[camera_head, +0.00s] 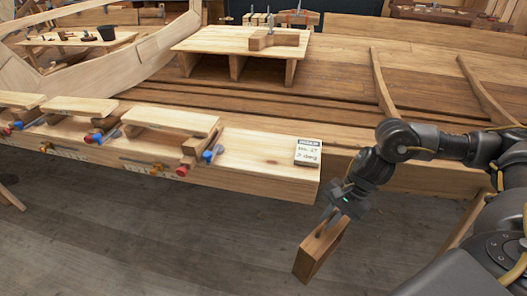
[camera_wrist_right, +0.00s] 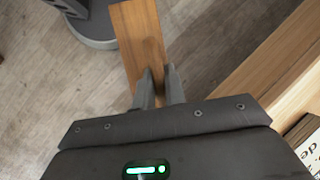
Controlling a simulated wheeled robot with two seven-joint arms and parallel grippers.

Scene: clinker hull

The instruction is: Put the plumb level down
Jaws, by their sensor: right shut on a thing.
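The plumb level (camera_head: 322,250), a flat brown wooden piece, hangs tilted below my right gripper (camera_head: 333,214) over the floor, in front of the right end of the long pale beam (camera_head: 265,150). My right gripper is shut on its upper end. In the right wrist view the level (camera_wrist_right: 138,38) runs up and away from the fingers (camera_wrist_right: 160,88), with the grey floor beneath it. The fingers cover part of its near end. My left gripper is out of view.
A small card with handwriting (camera_head: 308,152) lies on the beam's right end. Several clamps with red and blue ends (camera_head: 212,154) and raised boards (camera_head: 170,120) line the beam's left. A low wooden stand (camera_head: 215,40) sits on the planked hull behind. The beam top left of the card is bare.

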